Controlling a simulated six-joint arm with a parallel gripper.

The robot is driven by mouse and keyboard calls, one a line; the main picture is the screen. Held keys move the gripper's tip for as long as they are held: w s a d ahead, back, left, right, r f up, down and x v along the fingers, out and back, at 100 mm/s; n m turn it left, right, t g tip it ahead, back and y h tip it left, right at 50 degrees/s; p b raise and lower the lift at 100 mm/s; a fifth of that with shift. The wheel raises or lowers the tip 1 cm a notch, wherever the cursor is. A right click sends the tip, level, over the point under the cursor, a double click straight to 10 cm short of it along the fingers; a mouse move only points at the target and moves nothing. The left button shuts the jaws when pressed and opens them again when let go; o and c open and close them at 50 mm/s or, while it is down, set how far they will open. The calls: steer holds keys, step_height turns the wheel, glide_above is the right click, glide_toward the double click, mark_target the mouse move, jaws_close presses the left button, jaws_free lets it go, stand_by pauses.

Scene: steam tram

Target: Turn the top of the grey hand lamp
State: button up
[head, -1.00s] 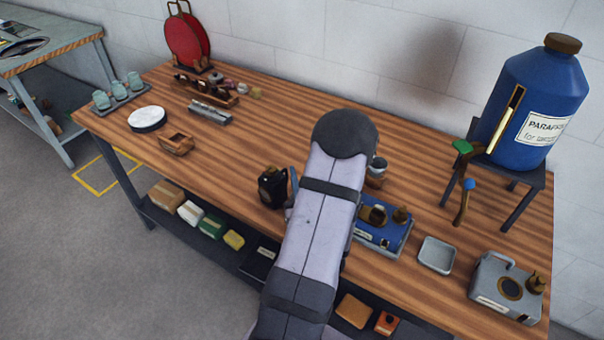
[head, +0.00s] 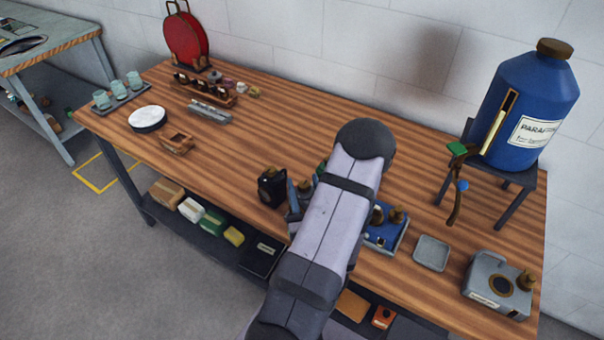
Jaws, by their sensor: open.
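A small grey upright thing (head: 306,186), which looks like the grey hand lamp, stands at the front middle of the bench. My arm covers much of it, and I cannot make out its top clearly. My gripper (head: 296,207) is low beside it, mostly hidden behind my own arm; only a blue-grey part shows, just right of a black hand lamp (head: 272,188). The gripper is open. Whether it touches the grey lamp cannot be seen.
A green thing (head: 321,168) shows just behind. Right of my arm are a blue box (head: 384,236), a shallow grey tray (head: 431,253) and a grey box with a handle (head: 497,286). A blue paraffin can (head: 530,105) stands on a stand. The bench's back middle is clear.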

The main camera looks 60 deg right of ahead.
mark_target(305, 190)
steer(key=shift+p+v, duration=1.05)
steer(key=shift+v, duration=0.7)
steer(key=shift+r, duration=0.1)
